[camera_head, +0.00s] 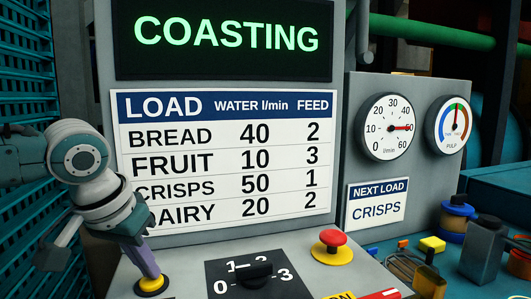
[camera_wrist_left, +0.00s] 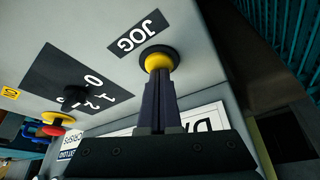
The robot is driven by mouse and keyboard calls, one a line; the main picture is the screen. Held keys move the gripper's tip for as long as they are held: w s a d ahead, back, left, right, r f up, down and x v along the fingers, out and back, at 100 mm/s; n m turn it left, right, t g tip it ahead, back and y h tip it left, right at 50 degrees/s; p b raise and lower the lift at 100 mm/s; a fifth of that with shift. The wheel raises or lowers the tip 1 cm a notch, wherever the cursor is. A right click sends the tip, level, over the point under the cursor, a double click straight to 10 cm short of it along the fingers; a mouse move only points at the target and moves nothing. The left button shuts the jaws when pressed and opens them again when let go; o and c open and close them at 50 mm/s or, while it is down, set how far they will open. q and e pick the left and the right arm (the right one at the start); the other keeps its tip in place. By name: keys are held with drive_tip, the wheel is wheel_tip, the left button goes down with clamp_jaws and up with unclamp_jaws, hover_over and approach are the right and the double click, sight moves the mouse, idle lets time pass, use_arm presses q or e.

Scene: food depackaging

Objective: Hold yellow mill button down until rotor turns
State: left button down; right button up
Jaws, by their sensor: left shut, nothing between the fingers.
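The yellow button (camera_head: 151,285) sits in a dark collar at the lower left of the console. It also shows in the left wrist view (camera_wrist_left: 158,62), beside a label reading JOG. My left gripper (camera_head: 152,275) is shut and empty, pointing down, with its fingertips at the button's top. In the left wrist view the closed fingers (camera_wrist_left: 158,78) meet the button and appear to touch it; how far it is pressed I cannot tell. The display (camera_head: 225,38) reads COASTING in green. I cannot make out the rotor. My right gripper is not in view.
A selector knob (camera_head: 255,271) marked 0 to 3 and a red button (camera_head: 332,240) on a yellow base stand right of the yellow button. The load table (camera_head: 225,155) is behind. The l/min gauge (camera_head: 390,127) reads about 50. Loose items crowd the right.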

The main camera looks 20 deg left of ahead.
use_arm(q)
drive_tip(key=shift+f+p, duration=0.1)
drive_tip(key=shift+p, duration=0.2)
idle(0.4)
drive_tip(key=shift+a+f, duration=0.1)
drive_tip(key=shift+f, duration=0.05)
idle(0.4)
wheel_tip(320, 180, up, 3)
drive_tip(key=p, duration=0.3)
drive_tip(key=shift+r+p, duration=0.2)
drive_tip(key=shift+p, duration=0.2)
drive_tip(key=shift+f, duration=0.15)
idle(0.3)
